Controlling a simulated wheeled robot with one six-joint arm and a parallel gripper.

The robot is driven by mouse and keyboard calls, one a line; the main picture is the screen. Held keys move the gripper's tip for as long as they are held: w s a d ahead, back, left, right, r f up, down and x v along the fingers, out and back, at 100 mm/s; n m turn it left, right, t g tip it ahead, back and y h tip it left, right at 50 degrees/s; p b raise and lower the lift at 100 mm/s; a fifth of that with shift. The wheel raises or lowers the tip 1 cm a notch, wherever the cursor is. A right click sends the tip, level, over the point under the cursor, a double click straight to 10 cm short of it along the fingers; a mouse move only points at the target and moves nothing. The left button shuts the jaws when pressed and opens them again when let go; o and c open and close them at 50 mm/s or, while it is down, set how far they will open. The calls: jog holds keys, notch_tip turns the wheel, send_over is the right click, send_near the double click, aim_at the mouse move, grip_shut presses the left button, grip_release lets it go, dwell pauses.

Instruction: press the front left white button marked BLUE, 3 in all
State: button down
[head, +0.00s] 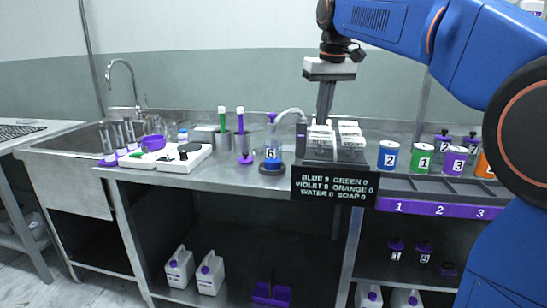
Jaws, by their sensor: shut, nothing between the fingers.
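The dispenser (335,160) is a dark box with rows of white buttons on its sloped top, standing on the steel counter. The front left white button (318,142) is at the lower left of the group; its label is too small to read. My gripper (323,121) is shut and empty, pointing down over the left column of buttons. Its tips are close above the buttons or touching the farther ones; I cannot tell which. The black display (334,186) on the front lists colours with counts. BLUE appears to read 3, and the others appear to read 0.
A white tray (190,160) and a sink (70,142) are farther left. Numbered cans, including a blue one (388,155), stand to the right behind a purple-edged rack (430,209).

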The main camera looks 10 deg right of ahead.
jog(key=shift+w+v, duration=0.2)
jog(key=shift+v, duration=0.75)
jog(key=shift+w+v, duration=0.2)
jog(key=shift+v, duration=0.7)
jog(key=s+d+f+m+t, duration=0.1)
jog(key=s+d+f, duration=0.2)
jog(key=s+f, duration=1.3)
jog(key=s+d+f+m+t, duration=0.1)
jog(key=s+d+f, duration=0.2)
jog(key=s+f, duration=1.4)
jog(key=shift+d+f, duration=0.4)
jog(key=shift+f, duration=0.25)
